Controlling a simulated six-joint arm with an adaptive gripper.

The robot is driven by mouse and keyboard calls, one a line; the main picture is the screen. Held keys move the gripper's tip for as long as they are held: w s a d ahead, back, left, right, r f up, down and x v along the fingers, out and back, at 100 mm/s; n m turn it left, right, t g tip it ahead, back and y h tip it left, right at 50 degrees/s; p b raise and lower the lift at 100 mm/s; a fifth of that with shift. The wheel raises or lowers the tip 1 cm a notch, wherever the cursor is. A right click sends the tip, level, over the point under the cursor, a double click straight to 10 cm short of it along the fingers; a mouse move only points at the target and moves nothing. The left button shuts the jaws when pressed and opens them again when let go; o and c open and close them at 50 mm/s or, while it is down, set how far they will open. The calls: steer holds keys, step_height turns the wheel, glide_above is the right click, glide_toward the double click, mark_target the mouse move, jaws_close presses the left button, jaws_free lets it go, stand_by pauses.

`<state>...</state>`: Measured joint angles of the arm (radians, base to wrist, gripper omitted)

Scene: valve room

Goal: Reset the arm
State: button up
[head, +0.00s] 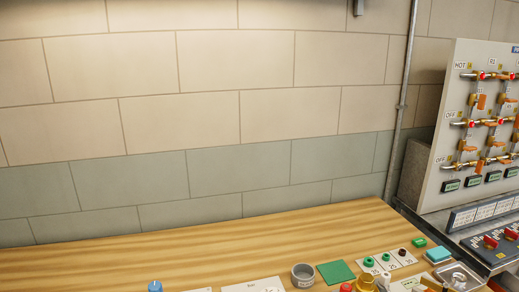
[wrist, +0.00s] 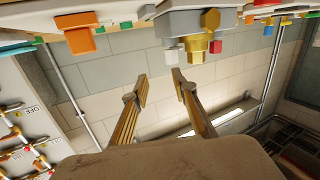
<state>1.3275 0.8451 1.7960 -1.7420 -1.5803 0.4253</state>
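My gripper (wrist: 160,76) shows in the wrist view with its two tan fingers spread apart. It is open, and nothing is between the fingertips. Blank wall tiles show in the gap between the fingers. My arm and gripper do not show in the head view, so the pose of the whole arm cannot be told.
A wooden bench (head: 150,260) holds a grey cup (head: 302,275), a green square (head: 336,272), a teal block (head: 438,254) and a metal tray (head: 462,276). A valve panel (head: 436,150) stands at right. A brass-coloured fitting (wrist: 200,45) shows above the right finger in the wrist view.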

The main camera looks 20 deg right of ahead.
steer(key=w+a+r+g+h, duration=0.1)
steer(key=w+r+h, duration=0.6)
steer(key=w+r, duration=0.45)
steer(key=w+a+r+m+g+h, duration=0.2)
steer(key=a+r+m+h, duration=0.25)
steer(key=a+r, duration=0.35)
steer(key=s+a+f+g+y, duration=0.2)
steer(key=s+a+f+g, duration=0.1)
steer(key=s+a, duration=1.1)
steer(key=s+a+f+g+y, duration=0.2)
steer(key=s+a+f+g, duration=0.2)
steer(key=s+a, duration=1)
steer(key=a+m, duration=0.1)
steer(key=a, duration=0.1)
steer(key=shift+a+f+y, duration=0.2)
steer(key=shift+a+y, duration=0.15)
stand_by(1.0)
